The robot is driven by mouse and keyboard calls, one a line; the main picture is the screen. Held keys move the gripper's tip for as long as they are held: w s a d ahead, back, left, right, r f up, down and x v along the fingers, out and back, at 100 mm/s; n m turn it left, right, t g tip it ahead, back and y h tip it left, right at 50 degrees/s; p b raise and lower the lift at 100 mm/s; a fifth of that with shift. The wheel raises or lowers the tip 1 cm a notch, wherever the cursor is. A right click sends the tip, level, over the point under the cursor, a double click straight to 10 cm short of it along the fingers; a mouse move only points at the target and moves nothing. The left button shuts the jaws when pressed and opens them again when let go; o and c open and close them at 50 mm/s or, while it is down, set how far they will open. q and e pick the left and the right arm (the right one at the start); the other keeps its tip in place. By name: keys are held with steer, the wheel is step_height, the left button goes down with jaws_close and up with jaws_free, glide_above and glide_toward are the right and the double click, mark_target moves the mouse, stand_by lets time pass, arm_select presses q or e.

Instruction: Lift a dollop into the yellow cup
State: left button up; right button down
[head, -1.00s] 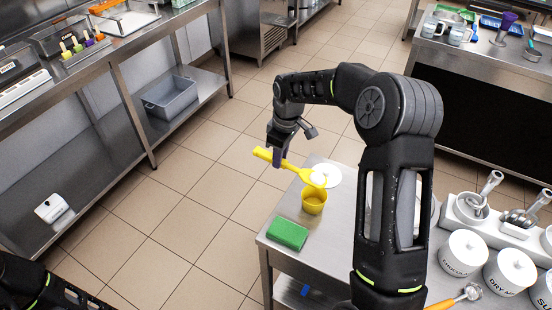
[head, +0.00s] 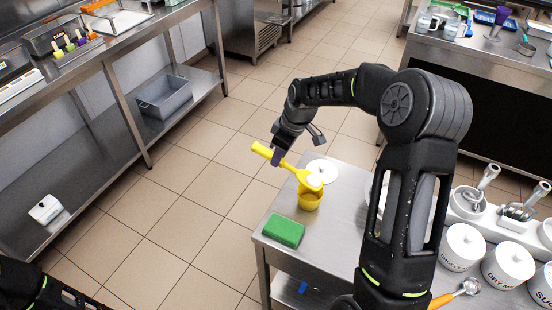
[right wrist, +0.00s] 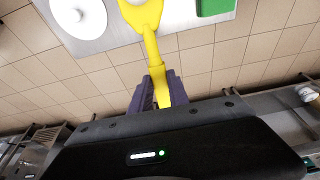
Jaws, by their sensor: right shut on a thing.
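My right gripper (head: 278,158) is shut on the handle of a yellow spoon-like tool (head: 291,167), which also shows between the fingers in the right wrist view (right wrist: 151,48). A white dollop (head: 314,181) sits on its broad end. The yellow cup (head: 309,202) stands upright on the steel table, its open top facing up. The tool's broad end is over the cup's far rim in the head view; I cannot tell whether they touch. The cup's inside is partly hidden by the tool. Only part of my left arm shows at the lower left; its gripper is out of view.
A green block (head: 284,231) lies near the table's front corner. A white round disc (head: 323,170) lies behind the cup and shows in the right wrist view (right wrist: 78,14). White labelled jars (head: 464,246) stand at the right. Open floor lies left of the table.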

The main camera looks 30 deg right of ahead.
steer(key=shift+s+d+r+t+y+b, duration=0.45)
steer(key=shift+s+r+t+y+b, duration=0.45)
steer(key=shift+b, duration=2.05)
steer(key=shift+s+d+r+t+y+b, duration=0.55)
steer(key=shift+t+b, duration=0.55)
steer(key=shift+b, duration=1.8)
steer(key=s+d+r+t+y+b, duration=0.1)
steer(key=b, duration=0.5)
steer(key=s+d+t+y+b, duration=0.1)
steer(key=t+b, duration=0.1)
steer(key=b, duration=0.5)
steer(key=s+r+t+y+b, duration=0.1)
steer(key=s+b, duration=0.1)
steer(key=b, duration=0.4)
steer(key=shift+d+r+t+b, duration=0.3)
steer(key=shift+d+r+b, duration=0.05)
steer(key=shift+d+b, duration=0.05)
steer(key=shift+s+d+r+t+y+b, duration=0.25)
steer(key=shift+s+r+t+y+b, duration=0.15)
steer(key=shift+b, duration=0.7)
steer(key=shift+b, duration=0.9)
